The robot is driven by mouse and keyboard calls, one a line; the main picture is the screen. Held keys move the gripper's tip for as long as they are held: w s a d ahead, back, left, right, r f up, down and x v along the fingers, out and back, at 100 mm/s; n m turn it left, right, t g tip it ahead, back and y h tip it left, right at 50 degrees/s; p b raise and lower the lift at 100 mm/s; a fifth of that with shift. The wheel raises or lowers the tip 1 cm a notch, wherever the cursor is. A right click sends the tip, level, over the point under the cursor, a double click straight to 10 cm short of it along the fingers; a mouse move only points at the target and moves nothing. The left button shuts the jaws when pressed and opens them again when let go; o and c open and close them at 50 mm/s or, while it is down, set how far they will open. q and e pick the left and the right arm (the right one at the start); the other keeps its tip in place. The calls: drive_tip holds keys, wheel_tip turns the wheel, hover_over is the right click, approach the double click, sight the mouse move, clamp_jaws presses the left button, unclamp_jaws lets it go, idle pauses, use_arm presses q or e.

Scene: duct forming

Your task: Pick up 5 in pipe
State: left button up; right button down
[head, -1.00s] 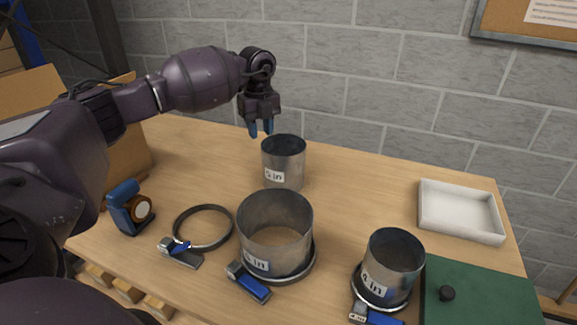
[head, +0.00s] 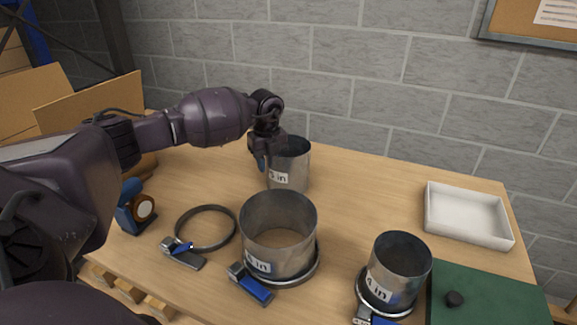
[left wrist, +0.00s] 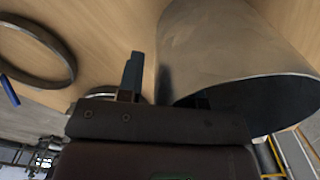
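The 5 in pipe (head: 290,170) is a grey metal cylinder standing upright and open-topped at the back of the table. My left gripper (head: 265,160) is at its left rim, pointing down. One blue fingertip shows outside the pipe's left wall. In the left wrist view that finger stands clear of the pipe wall (left wrist: 215,45), with a gap between them. The other finger is hidden behind the pipe's rim, seemingly inside it. The gripper looks open around the wall. My right gripper is not in view.
A larger pipe (head: 278,225) stands in a ring clamp in front. A 4 in pipe (head: 400,268) stands in another clamp at right. A white tray (head: 467,216) and green case (head: 490,295) are right.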

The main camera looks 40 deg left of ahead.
use_arm(q)
drive_tip(key=shift+r, duration=0.1)
clamp_jaws()
